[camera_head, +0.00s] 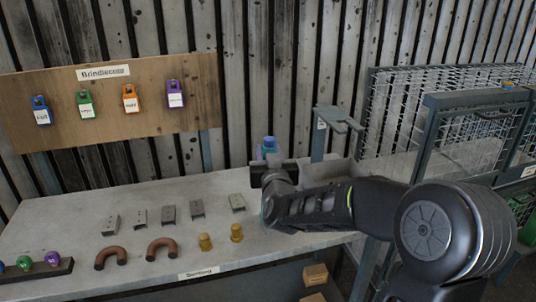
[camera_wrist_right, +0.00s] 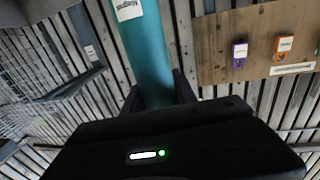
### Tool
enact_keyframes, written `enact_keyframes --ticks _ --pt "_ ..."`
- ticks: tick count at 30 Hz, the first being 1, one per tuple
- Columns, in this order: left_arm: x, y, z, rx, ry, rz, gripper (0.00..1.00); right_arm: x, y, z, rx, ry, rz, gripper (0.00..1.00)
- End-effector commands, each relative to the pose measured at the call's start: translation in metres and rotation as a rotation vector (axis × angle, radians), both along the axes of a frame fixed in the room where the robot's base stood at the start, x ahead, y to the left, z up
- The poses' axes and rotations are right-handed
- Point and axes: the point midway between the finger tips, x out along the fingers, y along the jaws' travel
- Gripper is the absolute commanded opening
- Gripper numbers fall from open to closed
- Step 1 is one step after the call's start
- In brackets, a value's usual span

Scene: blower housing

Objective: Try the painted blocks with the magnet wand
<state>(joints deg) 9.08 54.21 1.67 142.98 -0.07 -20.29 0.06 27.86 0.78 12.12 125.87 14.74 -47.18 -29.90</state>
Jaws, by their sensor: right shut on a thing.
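My right gripper (camera_head: 268,166) is above the back right part of the workbench, and its arm comes in from the right. In the wrist view the right gripper (camera_wrist_right: 158,95) is shut on a teal cylinder with a white label, apparently the magnet wand (camera_wrist_right: 147,48). In the head view only a small blue-teal part of the wand (camera_head: 268,146) shows above the gripper. Several small grey blocks stand in a row on the bench, among them a left one (camera_head: 110,224) and a right one (camera_head: 237,202), nearest my right arm. My left gripper is not in view.
Two brown horseshoe pieces (camera_head: 162,247) and two brass pieces (camera_head: 236,233) lie in front of the blocks. Coloured knobs sit on a dark rack (camera_head: 40,271) at front left. A wooden board (camera_head: 60,122) with coloured tags stands behind. A wire cage (camera_head: 455,115) is at right.

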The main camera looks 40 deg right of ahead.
Motion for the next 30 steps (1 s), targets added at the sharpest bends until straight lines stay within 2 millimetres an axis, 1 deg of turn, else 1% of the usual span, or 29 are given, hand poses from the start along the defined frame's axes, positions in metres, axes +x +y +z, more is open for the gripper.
enact_keyframes --ticks 1,16,21,30 --pt "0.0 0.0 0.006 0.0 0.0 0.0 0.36 0.0 0.0 0.01 -0.001 -0.004 -0.001 0.0" --pt "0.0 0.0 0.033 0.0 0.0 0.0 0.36 0.0 0.0 0.053 -0.002 -0.004 0.0 0.0" --pt "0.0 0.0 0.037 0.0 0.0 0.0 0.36 0.0 0.0 0.059 -0.001 -0.003 -0.001 0.0" --pt "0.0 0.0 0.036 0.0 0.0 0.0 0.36 0.0 0.0 0.059 -0.001 -0.003 0.0 0.0"
